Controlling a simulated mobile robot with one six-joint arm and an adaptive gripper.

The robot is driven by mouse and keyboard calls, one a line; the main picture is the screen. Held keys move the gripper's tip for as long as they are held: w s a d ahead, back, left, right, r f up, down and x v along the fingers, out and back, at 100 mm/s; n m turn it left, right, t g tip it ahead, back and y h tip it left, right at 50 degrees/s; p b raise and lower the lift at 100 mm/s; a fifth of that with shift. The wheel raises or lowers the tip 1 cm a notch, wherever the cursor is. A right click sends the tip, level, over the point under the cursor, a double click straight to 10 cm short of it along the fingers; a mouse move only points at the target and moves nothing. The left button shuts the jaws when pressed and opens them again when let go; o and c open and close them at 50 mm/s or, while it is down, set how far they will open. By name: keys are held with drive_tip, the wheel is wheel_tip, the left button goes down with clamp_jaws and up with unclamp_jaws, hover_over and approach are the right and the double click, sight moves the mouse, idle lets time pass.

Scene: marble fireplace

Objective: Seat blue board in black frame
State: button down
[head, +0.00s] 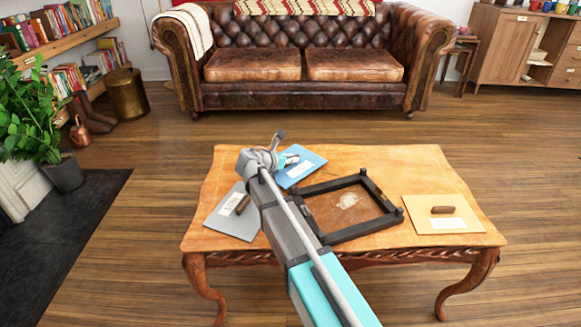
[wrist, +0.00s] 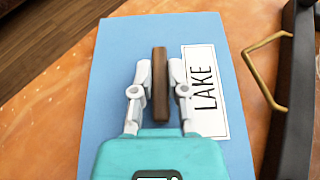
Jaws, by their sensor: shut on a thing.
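The blue board (head: 315,160) lies near the back left of the wooden table, behind the black frame. In the wrist view, the blue board (wrist: 120,60) has a brown handle (wrist: 160,70) and a white label reading LAKE (wrist: 205,95). My gripper (wrist: 160,92) is shut on the brown handle, one finger on each side. Whether the board touches the tabletop is hard to tell. The black frame (head: 366,229) lies flat on the table, its inside showing a brown surface with a pale patch. Its bar (wrist: 295,110) shows at the wrist view's right edge.
A grey board (head: 222,222) with a handle lies on the table at left, partly behind my arm. A yellow board (head: 465,212) with a handle lies at right. A sofa (head: 300,65) is behind.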

drive_tip(key=shift+f+b, duration=0.45)
drive_tip(key=shift+f, duration=0.3)
drive_tip(key=c, duration=0.6)
unclamp_jaws()
drive_tip(key=shift+f, duration=0.1)
drive_tip(key=shift+c, duration=0.2)
drive_tip(key=shift+s+a+r+p, duration=0.35)
drive_tip(key=shift+s+a+r, duration=0.05)
drive_tip(key=shift+r, duration=0.05)
drive_tip(key=p+v, duration=0.4)
drive_tip(key=v, duration=0.6)
drive_tip(key=shift+s+a, duration=0.25)
drive_tip(key=shift+s, duration=0.05)
